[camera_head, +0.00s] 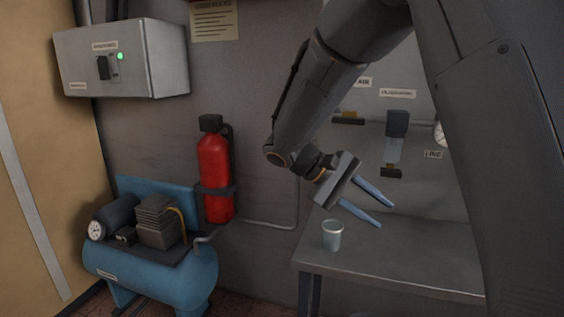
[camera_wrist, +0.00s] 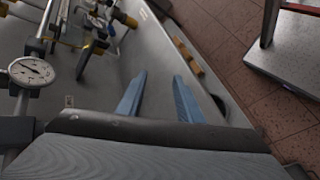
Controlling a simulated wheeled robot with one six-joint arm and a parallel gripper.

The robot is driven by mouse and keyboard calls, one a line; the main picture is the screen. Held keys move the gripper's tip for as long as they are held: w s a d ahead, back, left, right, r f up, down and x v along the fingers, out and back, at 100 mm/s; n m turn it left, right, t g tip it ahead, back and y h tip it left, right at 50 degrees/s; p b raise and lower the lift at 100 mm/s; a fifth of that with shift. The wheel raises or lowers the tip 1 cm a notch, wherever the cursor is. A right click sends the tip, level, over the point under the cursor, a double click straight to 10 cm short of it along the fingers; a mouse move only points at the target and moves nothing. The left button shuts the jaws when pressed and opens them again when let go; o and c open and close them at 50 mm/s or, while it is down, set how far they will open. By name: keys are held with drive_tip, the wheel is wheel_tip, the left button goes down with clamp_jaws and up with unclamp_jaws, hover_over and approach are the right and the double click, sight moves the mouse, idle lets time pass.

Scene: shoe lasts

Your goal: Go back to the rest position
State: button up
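My gripper (camera_head: 378,203) has two blue fingers spread apart with nothing between them. In the head view it is in the air above the grey bench (camera_head: 420,265), pointing right and slightly down. In the wrist view my gripper (camera_wrist: 158,88) also shows its two fingers apart and empty, over a grey surface.
Air fittings (camera_head: 396,145) hang on the wall behind. A red extinguisher (camera_head: 214,170) and a blue compressor (camera_head: 150,262) are at left. A gauge (camera_wrist: 32,72) shows in the wrist view.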

drive_tip(key=s+a+f+m+t+y, duration=0.1)
drive_tip(key=s+f+m+y, duration=0.2)
drive_tip(key=s+f+y, duration=0.8)
drive_tip(key=s+f, duration=0.2)
drive_tip(key=s, duration=0.3)
drive_tip(key=shift+s+a+f+m+t, duration=0.15)
drive_tip(key=shift+a+f+m+t, duration=0.1)
drive_tip(key=shift+f+m+t, duration=0.15)
